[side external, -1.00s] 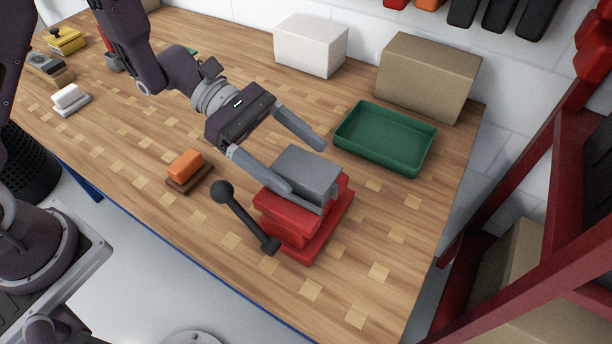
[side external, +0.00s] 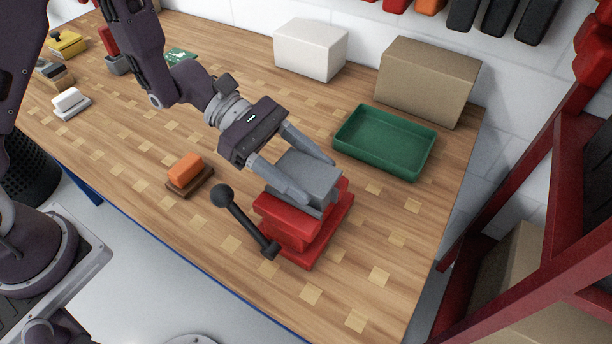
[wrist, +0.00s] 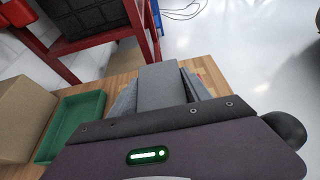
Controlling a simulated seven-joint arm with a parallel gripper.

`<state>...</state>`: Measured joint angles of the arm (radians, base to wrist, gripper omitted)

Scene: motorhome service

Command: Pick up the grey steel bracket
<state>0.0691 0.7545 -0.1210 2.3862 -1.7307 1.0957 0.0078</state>
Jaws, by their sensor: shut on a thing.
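The grey steel bracket (side external: 308,172) is a plain grey block in the side external view. It sits on top of the red vise (side external: 290,222), which has a black lever with a ball end. My gripper (side external: 318,180) has one finger on each side of the bracket and is shut on it. The bracket (wrist: 160,84) also shows between the fingers in the wrist view. Whether it touches the vise or is lifted slightly clear of it cannot be told. The bracket's underside is hidden.
A green tray (side external: 427,152) lies right of the vise, with a cardboard box (side external: 428,80) and a white box (side external: 310,50) behind. An orange block on a brown base (side external: 186,170) lies left. A red frame (side external: 560,200) stands beyond the bench's right end. Bench between these is clear.

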